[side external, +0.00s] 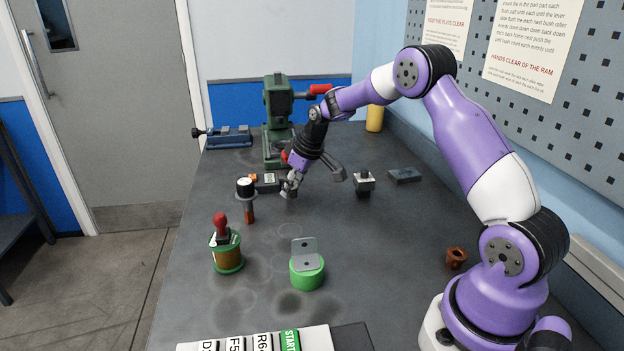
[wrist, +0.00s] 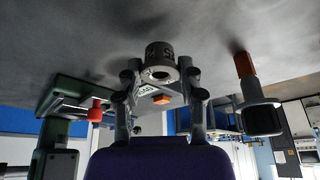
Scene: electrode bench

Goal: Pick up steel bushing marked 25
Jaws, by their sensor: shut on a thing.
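The steel bushing (wrist: 159,64) is a short grey metal ring with a round bore. In the wrist view it sits between my two fingertips, with dark characters on its side that are too small to read surely. My gripper (wrist: 158,80) is shut on it. In the side external view my gripper (side external: 290,181) reaches down to the middle of the bench, and the small grey bushing (side external: 291,193) shows just under the fingers. I cannot tell whether it touches the bench top.
A green press (side external: 276,145) stands behind.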

